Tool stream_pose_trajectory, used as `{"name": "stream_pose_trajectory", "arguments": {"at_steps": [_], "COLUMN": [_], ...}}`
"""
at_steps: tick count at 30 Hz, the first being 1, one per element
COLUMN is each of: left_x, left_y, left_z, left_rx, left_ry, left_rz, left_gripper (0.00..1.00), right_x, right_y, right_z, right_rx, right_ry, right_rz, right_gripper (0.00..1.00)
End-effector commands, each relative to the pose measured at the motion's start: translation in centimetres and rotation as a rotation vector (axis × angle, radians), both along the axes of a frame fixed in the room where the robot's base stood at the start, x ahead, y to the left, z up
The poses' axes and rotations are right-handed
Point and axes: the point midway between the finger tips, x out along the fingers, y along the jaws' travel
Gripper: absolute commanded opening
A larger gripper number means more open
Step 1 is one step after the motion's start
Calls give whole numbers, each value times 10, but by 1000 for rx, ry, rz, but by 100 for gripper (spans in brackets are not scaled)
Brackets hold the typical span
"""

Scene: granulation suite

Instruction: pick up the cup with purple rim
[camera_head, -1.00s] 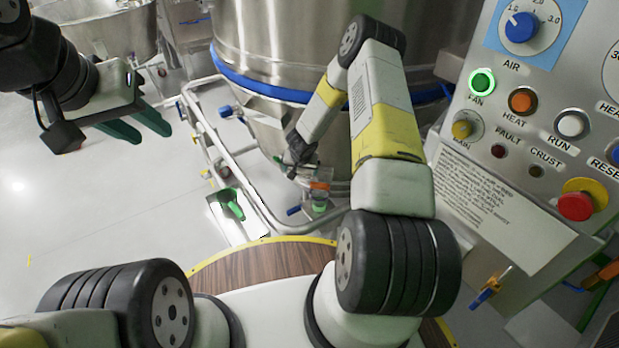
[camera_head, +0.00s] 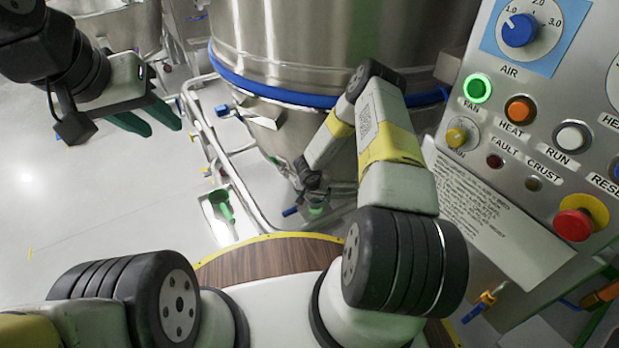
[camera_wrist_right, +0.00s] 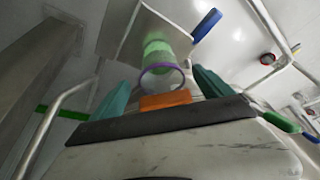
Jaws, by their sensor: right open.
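The cup with purple rim (camera_wrist_right: 162,80) shows in the right wrist view with a clear wall and a green band. It sits between the two teal fingers of my right gripper (camera_wrist_right: 165,88), which is open; I cannot tell whether either finger touches it. An orange piece lies in front of the cup's lower edge. In the head view the cup (camera_head: 317,209) is a small greenish shape low by the vessel, partly hidden by my right gripper (camera_head: 310,186). My left gripper (camera_head: 152,119) is open and empty at the upper left, far from the cup.
A large steel vessel (camera_head: 330,45) with a blue band stands behind my right arm. A metal rail (camera_head: 209,130) and a tray with a green scoop (camera_head: 224,206) are left of the cup. A control panel (camera_head: 545,110) stands at the right.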

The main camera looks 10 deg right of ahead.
Motion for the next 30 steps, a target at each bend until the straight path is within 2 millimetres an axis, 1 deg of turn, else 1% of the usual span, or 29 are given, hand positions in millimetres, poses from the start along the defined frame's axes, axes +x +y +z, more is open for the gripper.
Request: {"name": "stream_pose_trajectory", "arguments": {"at_steps": [1,5,13,17,23,24,26,30], "left_x": [0,0,0,0,0,0,0,0], "left_y": [0,0,0,0,0,0,0,0], "left_z": [0,0,0,0,0,0,0,0], "left_rx": [0,0,0,0,0,0,0,0], "left_ry": [0,0,0,0,0,0,0,0], "left_rz": [0,0,0,0,0,0,0,0], "left_gripper": [36,36,36,36,36,36,36,36], "right_x": [1,5,15,19,20,20,20,20], "right_y": [-1,-3,-8,-9,-9,-9,-10,-9], "right_z": [-7,-20,-57,-65,-65,-65,-65,-65], "right_rx": [1,2,1,0,0,0,0,0], "right_ry": [0,1,0,0,0,0,0,0], "right_rz": [-3,-3,-3,-1,0,0,0,0], "right_gripper": [90,90,90,90,90,88,76,49]}}
